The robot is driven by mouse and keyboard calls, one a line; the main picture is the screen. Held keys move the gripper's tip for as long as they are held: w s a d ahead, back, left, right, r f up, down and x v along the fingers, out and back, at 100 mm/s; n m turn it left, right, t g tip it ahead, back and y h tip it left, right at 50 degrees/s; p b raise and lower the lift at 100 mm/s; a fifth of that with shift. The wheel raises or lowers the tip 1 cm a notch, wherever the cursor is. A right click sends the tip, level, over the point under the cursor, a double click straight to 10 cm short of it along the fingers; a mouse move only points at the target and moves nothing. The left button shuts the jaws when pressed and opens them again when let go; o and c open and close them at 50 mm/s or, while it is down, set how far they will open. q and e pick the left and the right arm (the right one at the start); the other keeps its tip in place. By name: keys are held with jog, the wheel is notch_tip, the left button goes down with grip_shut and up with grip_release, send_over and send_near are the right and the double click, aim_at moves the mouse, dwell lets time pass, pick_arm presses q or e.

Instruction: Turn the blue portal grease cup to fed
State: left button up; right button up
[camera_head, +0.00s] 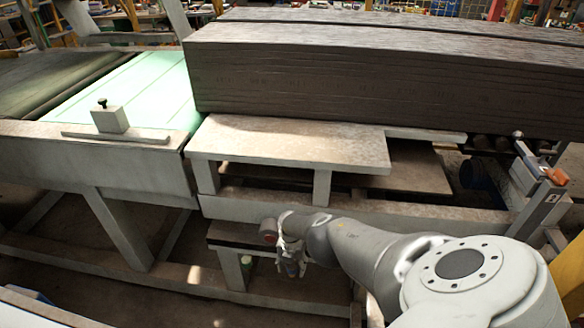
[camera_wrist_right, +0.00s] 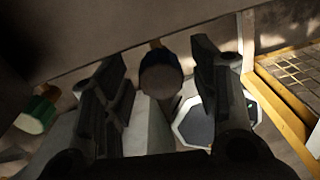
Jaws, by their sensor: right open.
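My right gripper (camera_head: 290,266) is low in front of the bench frame, under the pale ledge, in the head view. In the right wrist view its two dark fingers are apart, one on each side of a dark, round, bluish-tinted cup (camera_wrist_right: 161,76). This looks like the blue grease cup. No finger clearly touches it, and its marking and turn position are too dark to read. My left gripper is not in view.
A pale ledge (camera_head: 290,142) and frame beam overhang the gripper. A big dark stack (camera_head: 390,75) stands above. A pale octagonal fitting with a dark face (camera_wrist_right: 200,122) is close by the right finger. A yellow-edged grating (camera_wrist_right: 296,85) lies at right.

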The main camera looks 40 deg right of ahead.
jog(key=c, duration=1)
jog(key=m, duration=0.4)
jog(key=shift+m, duration=0.4)
jog(key=shift+c, duration=0.2)
jog(key=o, duration=1)
jog(key=shift+o, duration=0.2)
jog(key=shift+r, duration=0.1)
